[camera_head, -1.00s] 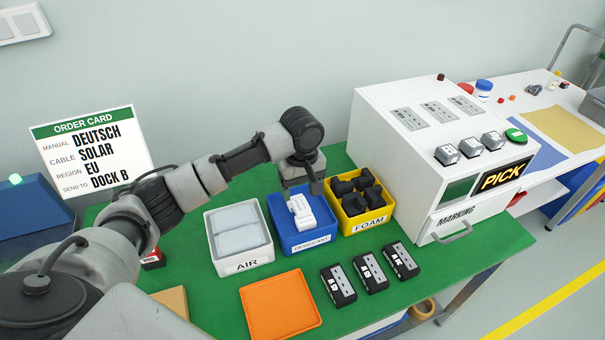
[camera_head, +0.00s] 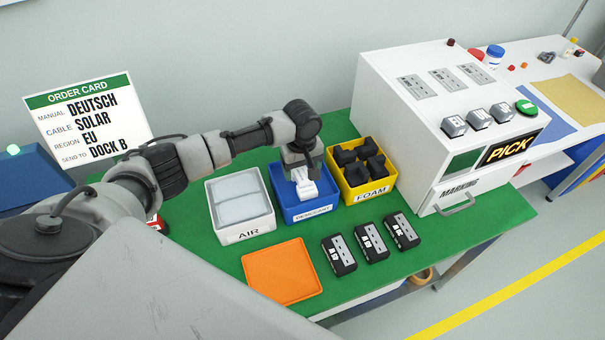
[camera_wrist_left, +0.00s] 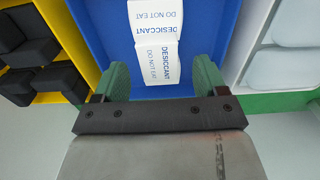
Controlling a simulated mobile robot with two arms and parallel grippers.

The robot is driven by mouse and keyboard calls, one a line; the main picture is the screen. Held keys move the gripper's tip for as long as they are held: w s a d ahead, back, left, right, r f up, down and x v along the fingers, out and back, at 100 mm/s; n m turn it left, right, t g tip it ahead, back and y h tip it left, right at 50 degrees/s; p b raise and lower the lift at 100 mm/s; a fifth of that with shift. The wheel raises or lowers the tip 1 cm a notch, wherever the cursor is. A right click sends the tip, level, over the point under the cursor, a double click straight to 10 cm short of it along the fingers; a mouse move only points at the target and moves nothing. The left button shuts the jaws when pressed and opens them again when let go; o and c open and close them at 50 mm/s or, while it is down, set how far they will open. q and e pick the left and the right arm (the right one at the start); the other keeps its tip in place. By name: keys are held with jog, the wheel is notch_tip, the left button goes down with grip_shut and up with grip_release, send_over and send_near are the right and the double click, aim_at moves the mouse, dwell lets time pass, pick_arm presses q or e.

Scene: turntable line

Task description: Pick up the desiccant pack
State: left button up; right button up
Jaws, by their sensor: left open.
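White desiccant packs (camera_head: 304,188) lie in the blue bin (camera_head: 318,214) labelled DESICCANT. In the left wrist view, two white packs printed "DESICCANT DO NOT EAT" lie one past the other, the nearer pack (camera_wrist_left: 158,62) between the fingertips. My left gripper (camera_head: 304,176) points down into the blue bin, above the packs. In the left wrist view my left gripper (camera_wrist_left: 162,82) is open, with a green finger on each side of the nearer pack and a gap to it. My right gripper is not in view.
The AIR bin (camera_head: 246,234) stands left of the blue bin, the yellow FOAM bin (camera_head: 365,193) right of it. In front lie an orange tray (camera_head: 282,271) and several black labelled blocks (camera_head: 371,241). A white marking machine (camera_head: 432,140) stands at the right.

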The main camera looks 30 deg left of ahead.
pick_arm(q)
jog(key=shift+f, duration=0.75)
jog(key=c, duration=1)
jog(key=shift+r, duration=0.1)
